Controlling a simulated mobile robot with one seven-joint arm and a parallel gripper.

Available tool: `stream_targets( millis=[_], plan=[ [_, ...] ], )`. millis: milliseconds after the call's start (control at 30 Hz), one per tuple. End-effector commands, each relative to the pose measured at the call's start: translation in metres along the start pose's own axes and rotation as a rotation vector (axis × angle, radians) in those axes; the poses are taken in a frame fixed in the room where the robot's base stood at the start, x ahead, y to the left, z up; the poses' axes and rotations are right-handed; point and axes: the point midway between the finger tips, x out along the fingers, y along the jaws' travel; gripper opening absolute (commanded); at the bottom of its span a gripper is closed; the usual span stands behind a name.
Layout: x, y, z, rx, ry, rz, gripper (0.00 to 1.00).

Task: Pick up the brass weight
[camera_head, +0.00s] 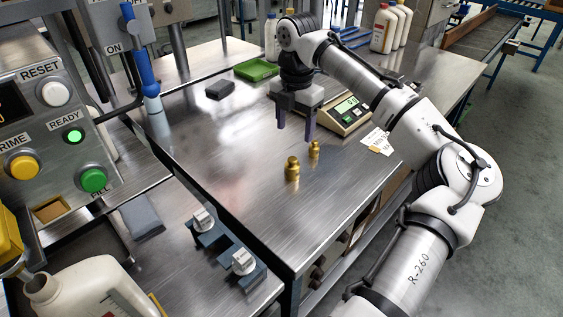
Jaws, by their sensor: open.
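Two brass weights stand upright on the steel table. The larger brass weight (292,169) is nearer the table's front edge, and the smaller brass weight (314,150) stands just behind it to the right. My gripper (296,132) points down above and behind the weights. Its two dark fingers are apart with nothing between them, and they appear clear of both weights. The exact height of the fingertips over the table is hard to tell.
A scale (345,113) with a lit green display stands right of my gripper. A green tray (257,69) and a dark block (220,90) lie farther back. White bottles (384,30) stand at the back. The left-front table (225,150) area is clear. A control panel (60,130) stands left.

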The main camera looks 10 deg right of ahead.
Motion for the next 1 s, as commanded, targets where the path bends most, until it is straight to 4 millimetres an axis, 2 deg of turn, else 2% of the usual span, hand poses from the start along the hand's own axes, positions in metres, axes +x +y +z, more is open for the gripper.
stream_targets(
  millis=[400,667,1000],
  plan=[
    [0.070,-0.001,0.000,0.000,0.001,-0.005,0.63],
    [0.088,0.001,0.000,0.000,0.000,-0.003,0.63],
    [0.131,0.005,0.002,0.001,0.000,-0.003,0.63]
  ],
)
